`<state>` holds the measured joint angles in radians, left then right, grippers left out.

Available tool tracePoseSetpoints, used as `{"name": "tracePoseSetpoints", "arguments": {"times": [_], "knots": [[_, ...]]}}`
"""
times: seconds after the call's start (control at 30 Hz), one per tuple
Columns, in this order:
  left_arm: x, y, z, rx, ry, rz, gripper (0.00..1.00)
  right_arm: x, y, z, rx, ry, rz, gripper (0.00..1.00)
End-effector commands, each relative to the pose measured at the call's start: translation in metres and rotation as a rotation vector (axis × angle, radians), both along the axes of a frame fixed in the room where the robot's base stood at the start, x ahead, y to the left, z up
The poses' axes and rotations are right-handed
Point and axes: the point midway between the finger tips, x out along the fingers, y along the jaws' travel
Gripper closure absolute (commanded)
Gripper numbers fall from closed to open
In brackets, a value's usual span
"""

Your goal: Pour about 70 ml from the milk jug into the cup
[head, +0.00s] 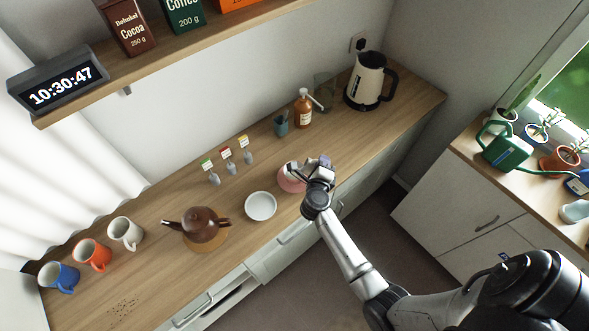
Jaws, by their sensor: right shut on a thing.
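My right gripper (302,170) reaches over the counter's front edge and is shut on a small pink and white vessel (290,183), which looks like the milk jug. The gripper hides much of it, and I cannot tell whether its base touches the counter. Three cups stand in a row at the left end: a white cup (127,233), an orange cup (93,254) and a blue cup (60,277). They are upright and well apart from my right gripper. My left gripper is not in view.
A white dish (260,206) and a brown teapot (200,224) on a wooden mat (212,243) stand between jug and cups. Small tags (227,154) stand behind. A brown bottle (303,108), glass jar (325,91) and kettle (368,80) stand at the back right.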

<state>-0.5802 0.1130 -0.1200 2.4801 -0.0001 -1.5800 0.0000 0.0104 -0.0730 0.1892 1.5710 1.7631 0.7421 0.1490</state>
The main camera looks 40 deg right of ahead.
Motion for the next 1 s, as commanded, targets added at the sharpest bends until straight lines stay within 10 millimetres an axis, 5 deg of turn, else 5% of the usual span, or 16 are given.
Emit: {"name": "tracePoseSetpoints", "arguments": {"times": [0.23, 0.4, 0.5, 1.0], "knots": [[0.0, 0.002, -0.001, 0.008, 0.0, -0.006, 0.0, 0.001, 0.0, -0.001, -0.005, 0.006, -0.001, 1.0], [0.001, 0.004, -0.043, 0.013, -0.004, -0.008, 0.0, -0.016, -0.011, -0.036, 0.158, -0.233, -0.003, 1.0], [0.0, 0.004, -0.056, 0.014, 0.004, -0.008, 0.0, -0.02, -0.013, -0.04, 0.227, -0.334, -0.002, 1.0], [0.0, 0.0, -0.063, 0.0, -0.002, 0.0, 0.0, -0.03, -0.02, -0.039, 0.329, -0.486, -0.001, 1.0]]}}
